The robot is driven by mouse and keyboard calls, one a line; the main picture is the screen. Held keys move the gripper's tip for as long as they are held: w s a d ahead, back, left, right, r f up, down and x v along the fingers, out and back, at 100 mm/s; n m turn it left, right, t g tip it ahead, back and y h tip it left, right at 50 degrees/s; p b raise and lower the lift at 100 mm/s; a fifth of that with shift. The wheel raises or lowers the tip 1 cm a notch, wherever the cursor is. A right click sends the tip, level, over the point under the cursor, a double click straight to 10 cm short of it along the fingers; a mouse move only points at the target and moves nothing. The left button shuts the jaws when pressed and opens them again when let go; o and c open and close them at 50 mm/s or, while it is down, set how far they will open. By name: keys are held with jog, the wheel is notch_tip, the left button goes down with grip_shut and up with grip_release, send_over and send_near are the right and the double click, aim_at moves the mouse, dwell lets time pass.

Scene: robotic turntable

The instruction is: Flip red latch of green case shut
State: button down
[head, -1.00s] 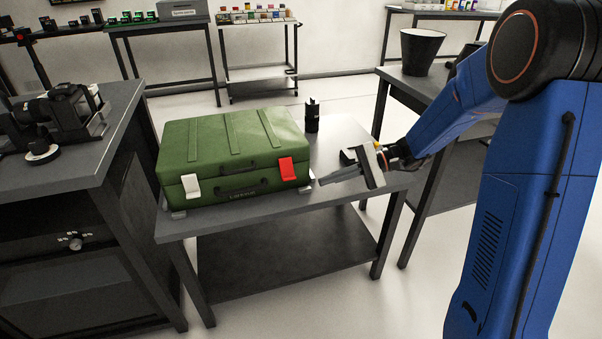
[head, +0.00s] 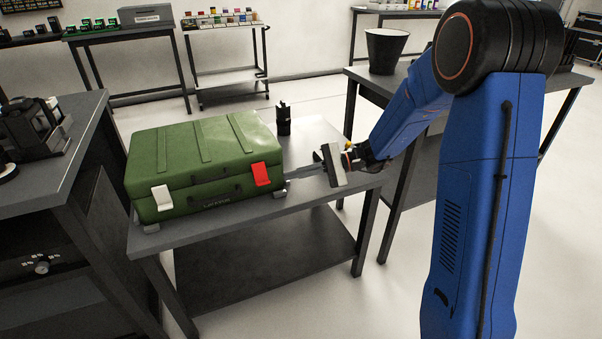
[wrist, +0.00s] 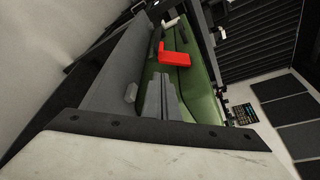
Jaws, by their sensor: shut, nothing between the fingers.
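The green case (head: 190,150) lies closed-lidded on a grey table, its front with two latches facing me. The red latch (head: 261,174) is at the right of the case's front; its lower part sticks outward from the case. The white latch (head: 162,197) is at the left of the front. My gripper (head: 288,178) is shut and empty, just right of the red latch, pointing left at the case's right end. In the wrist view the red latch (wrist: 174,57) shows just beyond the shut fingers (wrist: 161,82), with the green case (wrist: 197,75) behind. I cannot tell whether the fingertips touch anything.
The grey table (head: 290,205) has free room right of the case. A small black bottle (head: 283,120) stands behind the case's right end. A workbench (head: 75,140) is close on the left; another table with a black bin (head: 387,52) is behind right.

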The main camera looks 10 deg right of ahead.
aim_at(261, 174)
jog(key=shift+a+f, duration=0.2)
jog(key=shift+a, duration=0.75)
jog(key=shift+a+f, duration=0.15)
jog(key=shift+a, duration=0.75)
jog(key=shift+a+f, duration=0.2)
jog(key=shift+a, duration=0.75)
jog(key=shift+s+d+r+m+g, duration=0.1)
jog(key=shift+s+r+m+g, duration=0.05)
jog(key=shift+s+m+g, duration=0.2)
jog(key=m, duration=0.1)
jog(key=s+r+m+g+h, duration=0.1)
jog(key=m, duration=0.1)
jog(key=shift+s+d+r, duration=0.15)
jog(key=shift+d+r, duration=0.05)
jog(key=shift+s+r+m, duration=0.15)
jog(key=shift+r+m, duration=0.05)
jog(key=shift+m, duration=0.05)
jog(key=shift+d, duration=0.1)
